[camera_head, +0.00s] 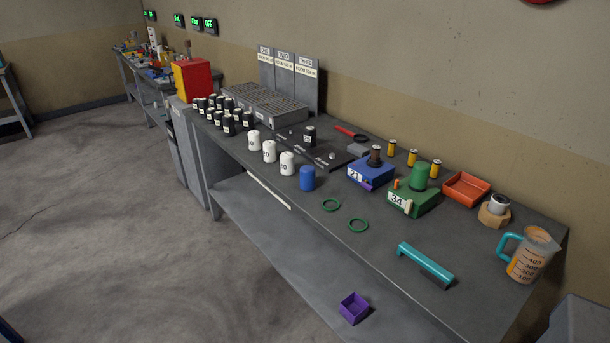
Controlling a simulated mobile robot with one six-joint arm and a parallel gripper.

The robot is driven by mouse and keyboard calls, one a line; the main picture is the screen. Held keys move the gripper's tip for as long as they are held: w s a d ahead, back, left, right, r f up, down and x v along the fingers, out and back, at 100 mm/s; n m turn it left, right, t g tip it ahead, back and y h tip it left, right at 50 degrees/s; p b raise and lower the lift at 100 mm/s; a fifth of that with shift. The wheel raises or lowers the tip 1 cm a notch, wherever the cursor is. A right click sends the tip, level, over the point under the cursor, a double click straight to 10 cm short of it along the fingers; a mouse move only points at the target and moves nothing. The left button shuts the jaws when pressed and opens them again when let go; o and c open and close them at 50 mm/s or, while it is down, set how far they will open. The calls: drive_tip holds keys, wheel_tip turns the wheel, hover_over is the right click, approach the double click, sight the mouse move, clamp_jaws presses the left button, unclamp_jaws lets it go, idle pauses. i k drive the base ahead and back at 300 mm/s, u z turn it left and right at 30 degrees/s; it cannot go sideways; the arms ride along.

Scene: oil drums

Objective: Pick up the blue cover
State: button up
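The only plain blue piece that looks like a cover is a blue cylinder (307,179). It stands upright near the front edge of the grey workbench (385,240). A row of white cylinders (269,151) stands to its left, the nearest one close beside it but apart. A blue box (371,174) marked 21 with a dark knob on top sits further back to the right. My gripper is not in view.
Many black cylinders (229,124) crowd the left. A green box (413,199), orange tray (466,188), teal handle (425,263) and measuring jug (530,254) stand right. A purple box (353,308) sits lower. Open floor lies in front.

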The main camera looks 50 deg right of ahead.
sight(308, 173)
drive_tip(key=u, duration=0.05)
drive_tip(key=i, duration=1)
drive_tip(key=z, duration=0.05)
